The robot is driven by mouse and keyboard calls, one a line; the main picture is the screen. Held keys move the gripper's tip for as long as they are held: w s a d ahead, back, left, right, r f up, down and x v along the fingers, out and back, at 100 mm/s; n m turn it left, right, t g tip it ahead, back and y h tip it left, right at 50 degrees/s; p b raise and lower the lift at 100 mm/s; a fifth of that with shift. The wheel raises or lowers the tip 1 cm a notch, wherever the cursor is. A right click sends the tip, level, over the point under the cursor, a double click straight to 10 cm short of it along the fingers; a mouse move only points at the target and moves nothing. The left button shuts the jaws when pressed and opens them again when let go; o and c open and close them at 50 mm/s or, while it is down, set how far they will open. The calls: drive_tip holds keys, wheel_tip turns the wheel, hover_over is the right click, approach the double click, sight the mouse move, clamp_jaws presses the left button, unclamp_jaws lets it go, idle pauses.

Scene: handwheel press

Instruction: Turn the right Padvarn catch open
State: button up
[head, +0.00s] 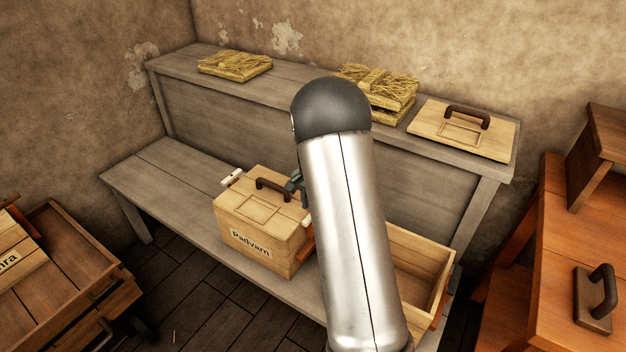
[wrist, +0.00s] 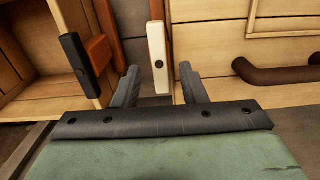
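The Padvarn box (head: 252,240) is a pale wooden chest with a dark handle (head: 273,187) on its closed lid, standing on the lower bench. Its left catch (head: 232,177) is cream-coloured and sticks out at the lid's left edge. In the wrist view a cream catch (wrist: 158,40) with a dark pivot dot lies beside the box, whose handle (wrist: 275,75) shows at right. My gripper (wrist: 159,72) is open, one finger on each side of this catch, with visible gaps. I cannot tell if either finger touches it.
An open wooden box (head: 425,260) stands right of the Padvarn box, close by; a black catch (wrist: 82,65) shows near it in the wrist view. The upper shelf holds straw bundles (head: 235,65) and a loose lid (head: 462,130). The bench's left end (head: 150,180) is clear.

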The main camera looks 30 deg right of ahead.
wheel_tip(320, 180, up, 16)
drive_tip(key=shift+p, duration=0.35)
